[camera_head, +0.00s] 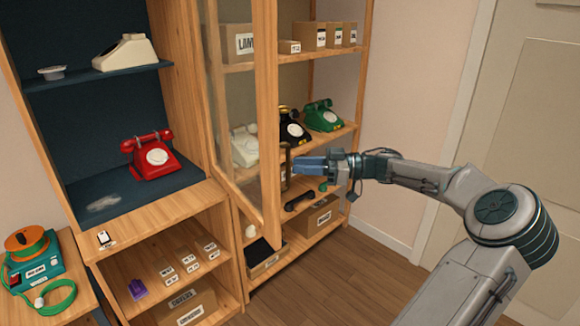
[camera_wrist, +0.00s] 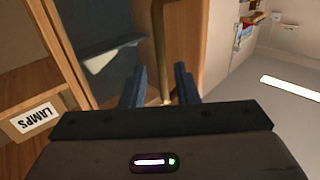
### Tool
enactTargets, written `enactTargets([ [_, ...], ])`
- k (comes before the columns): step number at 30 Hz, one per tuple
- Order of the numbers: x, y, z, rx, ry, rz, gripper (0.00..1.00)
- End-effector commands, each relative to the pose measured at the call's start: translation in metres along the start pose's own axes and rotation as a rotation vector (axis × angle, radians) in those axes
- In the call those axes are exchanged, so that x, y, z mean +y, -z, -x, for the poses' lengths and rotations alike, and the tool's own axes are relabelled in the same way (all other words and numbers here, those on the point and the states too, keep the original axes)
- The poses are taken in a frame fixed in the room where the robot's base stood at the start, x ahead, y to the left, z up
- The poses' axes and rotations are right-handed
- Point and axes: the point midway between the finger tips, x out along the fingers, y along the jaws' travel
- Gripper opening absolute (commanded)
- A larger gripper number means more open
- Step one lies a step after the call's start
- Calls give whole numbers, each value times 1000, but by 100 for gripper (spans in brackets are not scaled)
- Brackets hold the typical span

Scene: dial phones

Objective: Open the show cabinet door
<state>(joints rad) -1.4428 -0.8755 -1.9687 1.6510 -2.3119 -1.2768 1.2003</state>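The show cabinet door (camera_head: 264,110) is a wood-framed glass panel. It stands partly open, its free edge swung out from the shelves. A brass bar handle (camera_head: 286,167) is on the door near that edge. My gripper (camera_head: 302,165) is at the handle, coming from the right. In the wrist view the handle (camera_wrist: 158,45) runs between the two blue fingers of my gripper (camera_wrist: 160,86). The fingers are apart, with gaps visible on both sides of the bar. Whether either finger touches the bar is not clear.
The cabinet shelves hold a green phone (camera_head: 323,116), a black phone (camera_head: 292,130) and cardboard boxes (camera_head: 313,35). A blue-backed shelf unit with a red phone (camera_head: 152,156) stands to the left. Free wooden floor (camera_head: 345,262) lies before the cabinet. A pale door (camera_head: 535,120) is at right.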

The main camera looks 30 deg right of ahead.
Motion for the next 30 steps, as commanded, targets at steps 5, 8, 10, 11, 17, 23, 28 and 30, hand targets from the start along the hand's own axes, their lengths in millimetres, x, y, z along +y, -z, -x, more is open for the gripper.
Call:
enactTargets([
  [5,0,-1,43,1,-2,1,27],
  [8,1,-1,63,1,-1,2,27],
  [10,0,0,75,1,-1,1,27],
  [11,1,0,80,2,0,1,27],
  [17,0,1,96,1,3,1,27],
  [23,0,1,98,1,4,0,27],
  [28,0,1,97,1,3,1,27],
  [30,0,1,97,1,3,1,27],
])
